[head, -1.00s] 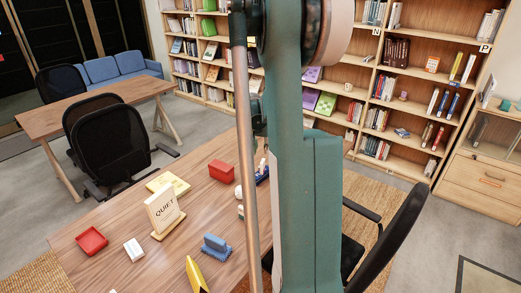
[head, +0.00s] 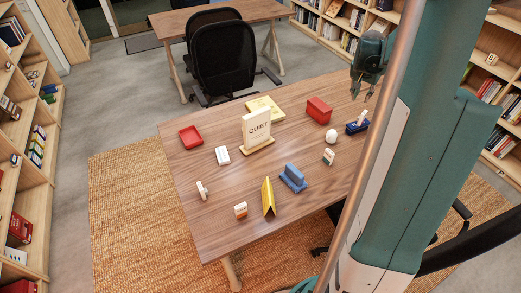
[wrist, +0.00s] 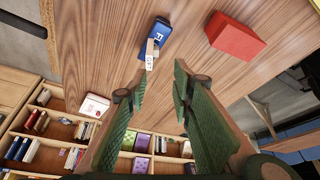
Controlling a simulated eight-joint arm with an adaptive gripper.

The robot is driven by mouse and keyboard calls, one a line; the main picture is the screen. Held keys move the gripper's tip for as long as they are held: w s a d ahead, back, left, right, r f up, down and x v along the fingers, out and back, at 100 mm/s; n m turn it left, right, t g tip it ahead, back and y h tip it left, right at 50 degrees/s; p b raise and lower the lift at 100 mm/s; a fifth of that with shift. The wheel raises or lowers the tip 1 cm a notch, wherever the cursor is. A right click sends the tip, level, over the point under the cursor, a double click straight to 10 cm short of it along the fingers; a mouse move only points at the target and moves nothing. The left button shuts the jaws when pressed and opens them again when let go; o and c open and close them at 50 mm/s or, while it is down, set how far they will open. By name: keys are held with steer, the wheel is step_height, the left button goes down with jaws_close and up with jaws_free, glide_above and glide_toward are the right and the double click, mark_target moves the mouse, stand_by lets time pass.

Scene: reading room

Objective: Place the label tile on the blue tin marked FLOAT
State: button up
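The blue tin (head: 351,129) stands near the table's right edge. In the wrist view the tin (wrist: 158,30) shows white lettering, only partly legible. A small pale tile with a wood-coloured edge (wrist: 150,56) overlaps the tin in the wrist view; it also shows at the tin in the head view (head: 363,116). I cannot tell whether it rests on the tin or stands against it. My gripper (head: 361,97) is above the table's right edge, apart from tin and tile. In the wrist view its fingers (wrist: 158,90) are spread with nothing between them.
A red box (head: 319,110) and a white round object (head: 331,136) are near the tin. A small lettered block (head: 329,156), blue stand (head: 293,177), yellow folded card (head: 268,197), QUIET sign (head: 256,128) and red tray (head: 191,137) share the table (head: 225,225).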

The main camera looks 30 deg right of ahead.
steer(key=s+a+r+n+t+y, duration=0.1)
steer(key=a+r+n, duration=0.35)
steer(key=a, duration=1.15)
steer(key=a+r+n+t, duration=0.15)
steer(key=a+r, duration=0.65)
steer(key=a, duration=0.8)
steer(key=s+a+n+t+y, duration=0.1)
steer(key=s+a+n, duration=0.1)
steer(key=s+a, duration=0.4)
steer(key=s+a+f+n+y, duration=0.1)
steer(key=s+a, duration=0.5)
steer(key=a, duration=0.6)
steer(key=s+a+n+t+y, duration=0.1)
steer(key=s+a+n, duration=0.3)
steer(key=a, duration=0.5)
steer(key=shift+s+a+f+t, duration=0.2)
steer(key=shift+s+a+t, duration=0.2)
steer(key=shift+s, duration=0.5)
